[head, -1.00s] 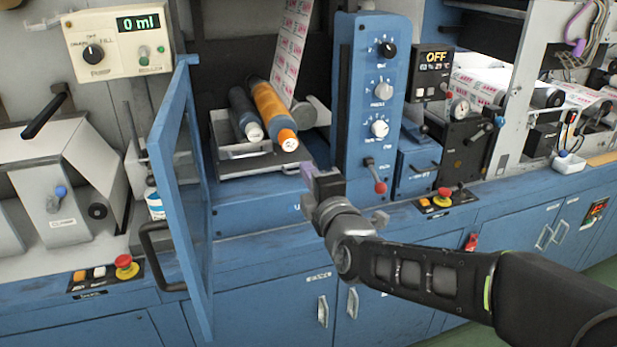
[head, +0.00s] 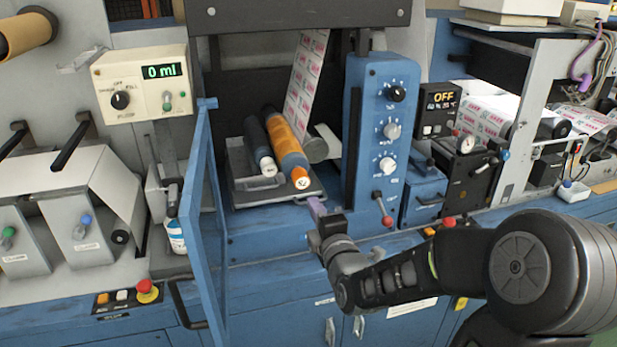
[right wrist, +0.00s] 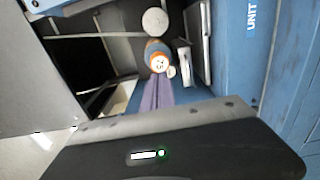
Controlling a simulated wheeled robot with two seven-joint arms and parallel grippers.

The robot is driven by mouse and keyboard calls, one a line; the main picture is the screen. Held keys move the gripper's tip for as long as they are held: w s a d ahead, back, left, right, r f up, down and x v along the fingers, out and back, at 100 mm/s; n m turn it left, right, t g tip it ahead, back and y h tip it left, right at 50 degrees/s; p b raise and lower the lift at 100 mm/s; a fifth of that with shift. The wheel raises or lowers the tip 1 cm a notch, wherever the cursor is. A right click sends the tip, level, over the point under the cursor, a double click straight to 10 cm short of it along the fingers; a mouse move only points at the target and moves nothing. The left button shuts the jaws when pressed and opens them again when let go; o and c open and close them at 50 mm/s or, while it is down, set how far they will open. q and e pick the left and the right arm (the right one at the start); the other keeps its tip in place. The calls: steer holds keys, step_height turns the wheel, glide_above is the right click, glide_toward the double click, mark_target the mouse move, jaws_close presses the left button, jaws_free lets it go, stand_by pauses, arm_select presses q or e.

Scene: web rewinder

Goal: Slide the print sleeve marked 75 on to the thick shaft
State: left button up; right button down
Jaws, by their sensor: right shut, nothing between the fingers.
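An orange roller or sleeve (head: 285,145) lies tilted in the open print bay, with a whitish marked end facing me. The mark is too small to read as 75. I cannot tell which is the thick shaft. My right gripper (head: 316,207) has purple fingers, shut and empty, just in front of and below the orange roller's end. In the right wrist view the fingers (right wrist: 160,88) point at that marked end (right wrist: 158,62). My left gripper is not in view.
A blue framed door (head: 205,220) stands open at the bay's left. A blue control column (head: 378,140) with knobs and a red-knobbed lever (head: 386,221) stands at the right. A grey tray (head: 245,200) lies under the rollers. A white printed web (head: 307,80) runs up behind.

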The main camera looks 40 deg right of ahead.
mark_target(303, 183)
arm_select(q)
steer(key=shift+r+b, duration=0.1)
steer(key=shift+b, duration=0.2)
arm_select(e)
steer(key=shift+x, duration=2.65)
